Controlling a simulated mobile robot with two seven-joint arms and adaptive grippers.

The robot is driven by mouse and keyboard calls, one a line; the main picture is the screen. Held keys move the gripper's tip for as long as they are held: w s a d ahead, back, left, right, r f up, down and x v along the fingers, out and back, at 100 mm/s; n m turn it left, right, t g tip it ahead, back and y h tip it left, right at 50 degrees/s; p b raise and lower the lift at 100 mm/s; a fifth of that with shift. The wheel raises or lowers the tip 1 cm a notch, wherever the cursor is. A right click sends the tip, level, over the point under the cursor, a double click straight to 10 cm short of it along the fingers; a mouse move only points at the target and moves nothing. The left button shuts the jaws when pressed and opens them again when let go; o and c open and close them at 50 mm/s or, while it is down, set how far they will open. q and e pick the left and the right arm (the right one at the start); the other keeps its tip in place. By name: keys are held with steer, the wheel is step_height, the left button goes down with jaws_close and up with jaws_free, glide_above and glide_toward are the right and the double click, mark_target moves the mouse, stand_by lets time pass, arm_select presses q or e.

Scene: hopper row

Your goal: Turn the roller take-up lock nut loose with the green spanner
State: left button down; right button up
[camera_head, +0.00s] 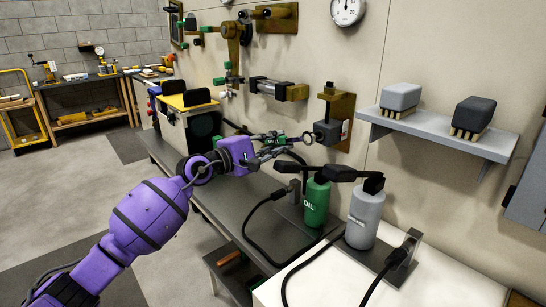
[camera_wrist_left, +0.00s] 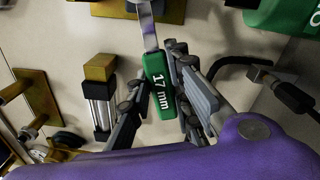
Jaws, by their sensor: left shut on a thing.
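The green spanner (camera_wrist_left: 158,84), marked "17 mm", is gripped by its green handle in my left gripper (camera_wrist_left: 182,92), whose fingers lie on both sides of it. In the head view my left gripper (camera_head: 268,148) is near the wall, and the spanner's metal ring end (camera_head: 308,137) points right. The ring end appears close to a dark block on a brown bracket (camera_head: 339,105); I cannot tell whether they touch. The lock nut cannot be made out clearly. In the wrist view the spanner's shank runs out at the top edge. My right gripper is not in view.
Below stand a green oil bottle (camera_head: 316,204) and a grey bottle (camera_head: 364,217) with black tops. Black hoses cross the bench (camera_head: 222,190).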

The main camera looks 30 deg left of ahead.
arm_select(q)
steer(key=shift+s+d+r+m+b, duration=0.1)
steer(key=shift+d+r+m+b, duration=0.3)
steer(key=shift+r+m+b, duration=1.45)
steer(key=shift+w+d+r+m+b, duration=0.1)
steer(key=shift+d+r+m+b, duration=0.25)
steer(key=shift+r+m+b, duration=1.45)
steer(key=shift+s+d+r+m+b, duration=0.1)
steer(key=shift+d+r+m+b, duration=0.7)
steer(key=shift+m, duration=1.95)
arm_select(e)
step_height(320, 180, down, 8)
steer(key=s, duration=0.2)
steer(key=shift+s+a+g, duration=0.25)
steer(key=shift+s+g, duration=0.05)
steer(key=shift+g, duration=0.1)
arm_select(q)
steer(key=shift+a+r, duration=0.2)
steer(key=shift+a, duration=0.2)
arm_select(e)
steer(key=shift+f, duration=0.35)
arm_select(q)
steer(key=shift+w+d+r, duration=0.1)
steer(key=shift+w+d, duration=0.1)
steer(key=shift+w, duration=0.35)
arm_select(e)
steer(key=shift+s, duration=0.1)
